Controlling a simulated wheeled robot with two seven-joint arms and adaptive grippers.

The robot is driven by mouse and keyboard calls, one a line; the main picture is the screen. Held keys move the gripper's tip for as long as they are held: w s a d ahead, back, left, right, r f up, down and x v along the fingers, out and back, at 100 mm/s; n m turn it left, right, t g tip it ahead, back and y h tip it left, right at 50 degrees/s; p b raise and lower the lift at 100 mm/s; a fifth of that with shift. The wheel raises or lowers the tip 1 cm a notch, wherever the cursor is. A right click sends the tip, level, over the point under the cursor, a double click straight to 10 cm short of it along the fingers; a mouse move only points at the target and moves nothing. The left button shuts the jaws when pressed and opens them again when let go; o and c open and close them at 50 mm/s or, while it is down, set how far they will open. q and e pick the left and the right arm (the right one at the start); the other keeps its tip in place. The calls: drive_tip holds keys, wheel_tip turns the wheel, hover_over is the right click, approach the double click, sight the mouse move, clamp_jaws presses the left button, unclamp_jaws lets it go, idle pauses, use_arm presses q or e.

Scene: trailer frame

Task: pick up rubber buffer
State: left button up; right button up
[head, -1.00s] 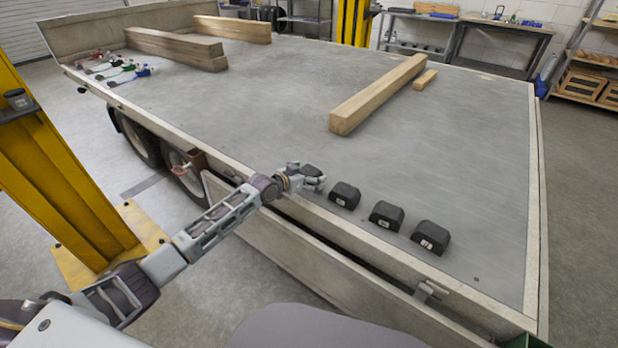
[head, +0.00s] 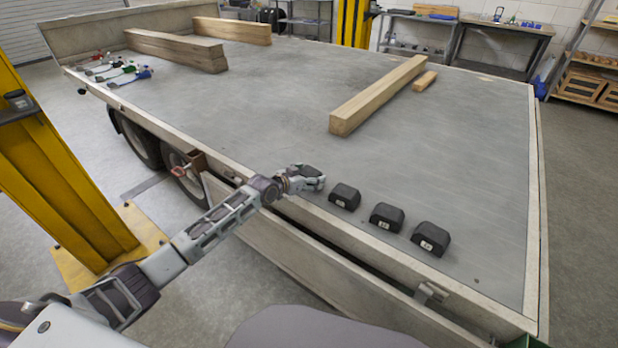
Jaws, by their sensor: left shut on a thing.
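Three black rubber buffers stand in a row on the trailer bed near its front edge: a left one (head: 344,196), a middle one (head: 386,217) and a right one (head: 430,238). My left gripper (head: 316,178) is at the left end of this row, just above the bed, apart from the nearest standing buffer. It is shut on another black rubber buffer (head: 312,169), which is mostly hidden by the fingers. My right gripper is not in view.
The trailer bed (head: 270,110) has free room behind the buffers. A long timber beam (head: 380,95) and a short wood block (head: 424,81) lie further back. Several ratchet straps (head: 118,70) and more beams (head: 176,48) lie at the far left. A low side rim (head: 380,245) runs along the front.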

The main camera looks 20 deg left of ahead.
sight(309, 171)
use_arm(q)
drive_tip(key=shift+r, duration=0.2)
drive_tip(key=shift+r, duration=0.55)
wheel_tip(309, 171, up, 7)
drive_tip(key=shift+r+p, duration=0.1)
drive_tip(key=shift+p, duration=0.9)
drive_tip(key=shift+r, duration=0.7)
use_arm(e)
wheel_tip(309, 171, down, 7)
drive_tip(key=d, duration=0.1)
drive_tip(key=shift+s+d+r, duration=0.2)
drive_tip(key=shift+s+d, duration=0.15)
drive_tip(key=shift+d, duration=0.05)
use_arm(q)
drive_tip(key=shift+r, duration=0.1)
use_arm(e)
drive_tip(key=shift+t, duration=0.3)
